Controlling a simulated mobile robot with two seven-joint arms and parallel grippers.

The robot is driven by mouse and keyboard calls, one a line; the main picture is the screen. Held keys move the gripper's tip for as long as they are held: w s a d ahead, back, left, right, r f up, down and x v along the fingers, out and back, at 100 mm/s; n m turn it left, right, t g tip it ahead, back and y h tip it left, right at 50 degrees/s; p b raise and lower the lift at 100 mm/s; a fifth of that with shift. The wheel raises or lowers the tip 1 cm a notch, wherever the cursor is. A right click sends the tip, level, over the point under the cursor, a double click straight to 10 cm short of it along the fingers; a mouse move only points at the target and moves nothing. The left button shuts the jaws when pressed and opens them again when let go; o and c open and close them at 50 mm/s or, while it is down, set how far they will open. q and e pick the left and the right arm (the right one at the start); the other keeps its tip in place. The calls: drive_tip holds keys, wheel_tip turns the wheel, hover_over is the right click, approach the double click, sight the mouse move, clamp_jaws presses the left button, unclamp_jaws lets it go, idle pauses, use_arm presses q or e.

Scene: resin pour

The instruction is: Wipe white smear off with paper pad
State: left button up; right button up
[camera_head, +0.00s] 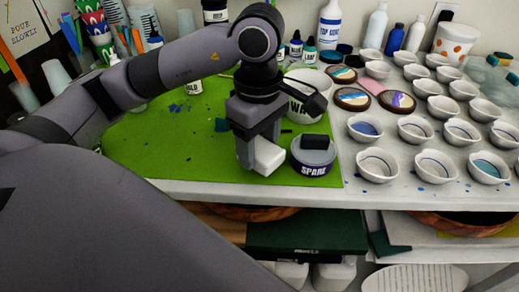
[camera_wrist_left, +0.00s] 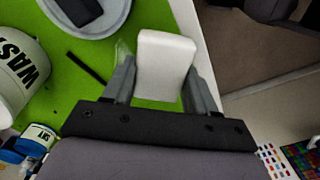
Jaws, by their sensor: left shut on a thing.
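My left gripper (camera_head: 257,158) is shut on a white paper pad (camera_head: 268,157), low over the front part of the green mat (camera_head: 150,150). In the left wrist view the pad (camera_wrist_left: 165,62) sits between the two grey fingers of the gripper (camera_wrist_left: 162,85). A faint whitish smear (camera_wrist_left: 122,50) shows on the green mat beside the pad, near one finger. The rest of the smear may be hidden under the pad or gripper. I cannot tell whether the pad touches the mat. My right gripper is not in view.
A tub marked SPARE (camera_head: 313,160) with a black block on top stands just right of the pad. A white WASTE bucket (camera_head: 305,92) is behind it. Many small cups (camera_head: 415,130) fill the right side. The mat's left part is mostly clear.

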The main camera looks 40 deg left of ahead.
sight(258, 146)
use_arm(q)
wheel_tip(258, 146, up, 3)
drive_tip(key=shift+r+p, duration=0.2)
drive_tip(key=shift+p, duration=0.75)
drive_tip(key=shift+r+p, duration=0.6)
drive_tip(key=shift+r, duration=0.45)
drive_tip(key=shift+s+f, duration=0.1)
